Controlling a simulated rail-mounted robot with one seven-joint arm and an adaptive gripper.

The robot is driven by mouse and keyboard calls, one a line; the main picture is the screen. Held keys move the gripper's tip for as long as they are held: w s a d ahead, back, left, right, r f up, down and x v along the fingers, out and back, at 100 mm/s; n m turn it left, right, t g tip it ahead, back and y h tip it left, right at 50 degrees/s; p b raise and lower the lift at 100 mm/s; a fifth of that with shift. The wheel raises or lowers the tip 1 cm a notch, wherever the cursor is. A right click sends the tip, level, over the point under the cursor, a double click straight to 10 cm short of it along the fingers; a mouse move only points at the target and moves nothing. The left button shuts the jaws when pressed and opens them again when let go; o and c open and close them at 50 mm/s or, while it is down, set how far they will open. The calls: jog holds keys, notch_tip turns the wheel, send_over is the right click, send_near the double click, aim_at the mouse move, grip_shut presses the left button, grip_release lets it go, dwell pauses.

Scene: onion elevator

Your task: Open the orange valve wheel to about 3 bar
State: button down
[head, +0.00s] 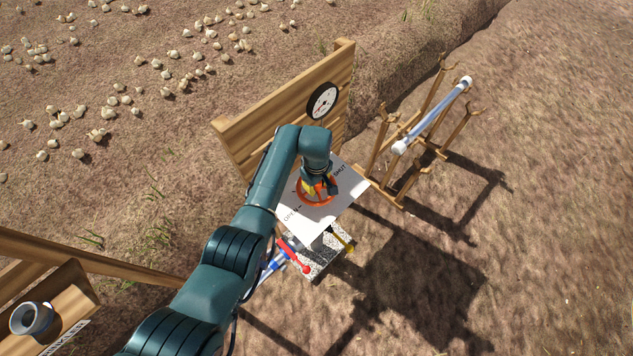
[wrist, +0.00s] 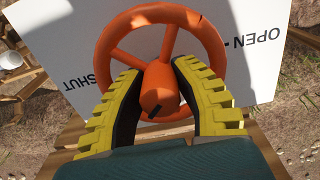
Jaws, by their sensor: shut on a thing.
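The orange valve wheel (wrist: 191,24) stands over a white plate (wrist: 99,54) marked OPEN and SHUT. In the wrist view my gripper (wrist: 160,95) has its yellow ridged fingers on both sides of the wheel's orange hub (wrist: 158,88), shut on it. A dark mark shows on the hub. In the head view the wheel (head: 314,203) is partly hidden under my gripper (head: 318,188). A round pressure gauge (head: 322,101) with a white face and black rim is mounted on the wooden board; its reading is too small to tell.
The wooden board (head: 240,148) rises behind the plate. A wooden rack (head: 437,115) holding a pale tube stands to the right. A red-handled lever (head: 305,268) and blue-white pipes lie below the plate. A grey cup-like part (head: 32,318) sits on wood at lower left.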

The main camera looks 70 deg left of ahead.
dwell(0.4)
jog(key=c, duration=1)
grip_release()
notch_tip(320, 180, up, 12)
